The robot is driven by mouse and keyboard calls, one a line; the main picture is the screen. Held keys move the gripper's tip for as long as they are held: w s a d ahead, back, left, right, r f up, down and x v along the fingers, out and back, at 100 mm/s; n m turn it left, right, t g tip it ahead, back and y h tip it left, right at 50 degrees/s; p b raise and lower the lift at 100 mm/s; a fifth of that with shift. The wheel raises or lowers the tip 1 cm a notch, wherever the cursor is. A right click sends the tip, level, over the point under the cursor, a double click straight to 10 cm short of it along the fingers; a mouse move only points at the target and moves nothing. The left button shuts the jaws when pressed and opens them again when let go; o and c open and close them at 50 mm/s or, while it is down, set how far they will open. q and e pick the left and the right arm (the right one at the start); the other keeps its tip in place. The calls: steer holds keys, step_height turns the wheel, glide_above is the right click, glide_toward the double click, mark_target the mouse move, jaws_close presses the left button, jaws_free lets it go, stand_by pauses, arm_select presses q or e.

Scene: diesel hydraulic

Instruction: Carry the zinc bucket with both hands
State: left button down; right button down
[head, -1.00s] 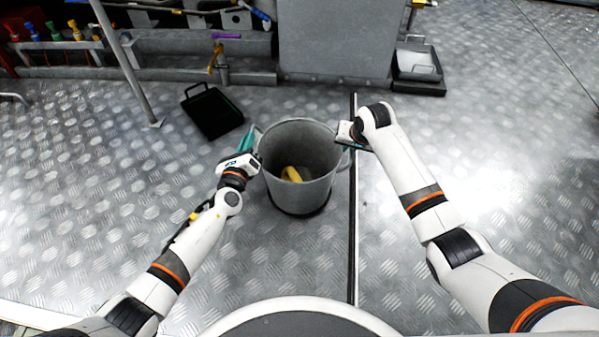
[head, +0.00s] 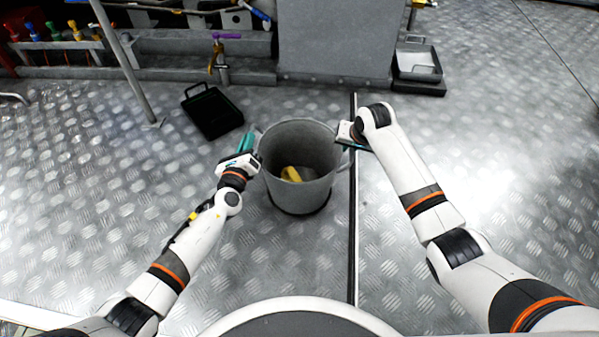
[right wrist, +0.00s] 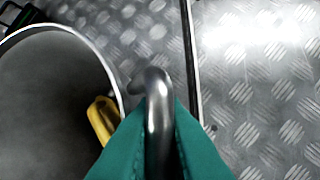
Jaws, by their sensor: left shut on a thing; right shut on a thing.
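The zinc bucket (head: 300,195) is grey and stands upright in the middle of the head view, with a yellow thing (head: 291,174) inside it. My left gripper (head: 250,142) is at the bucket's left side, shut at the handle there; the grip itself is partly hidden. My right gripper (head: 352,146) is at the right side, shut on the right handle. In the right wrist view the metal handle (right wrist: 158,115) lies between the teal fingers, and the bucket's rim (right wrist: 112,85) is to the left. Whether the bucket's base touches the floor is hard to tell.
A black tray (head: 212,111) lies on the metal floor behind and left of the bucket. A slanted grey pole (head: 124,62) stands further left. A grey cabinet (head: 335,40) and stacked trays (head: 418,68) are at the back. The floor (head: 500,170) at right is clear.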

arm_select(q)
steer(key=shift+r, duration=0.2)
arm_select(e)
steer(key=shift+w+r, duration=0.1)
steer(key=shift+r, duration=0.15)
